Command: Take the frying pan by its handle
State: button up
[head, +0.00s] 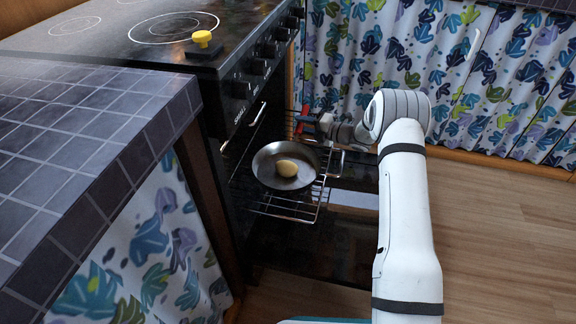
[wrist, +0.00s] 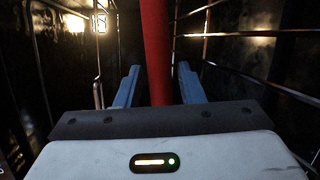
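The dark round frying pan (head: 265,177) sits on the pulled-out wire rack of the oven. A pale yellow-brown oval item (head: 286,167) lies in it. Its red handle (head: 304,113) shows at the pan's far side, by my gripper (head: 309,122). In the wrist view the red handle (wrist: 156,45) runs between the two blue fingers of my gripper (wrist: 157,72). The fingers stand apart on either side, with a dark gap showing at each side of the handle. The pan's bowl is not visible in the wrist view.
The wire rack (head: 290,211) juts from the black oven, its open door (head: 345,245) below. Rack bars (wrist: 240,37) flank my gripper. A yellow knob-like object (head: 202,38) sits on the hob. A tiled counter (head: 75,130) stands left; the wooden floor (head: 490,240) right is clear.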

grip_shut()
jog(key=shift+r, duration=0.1)
dwell(0.4)
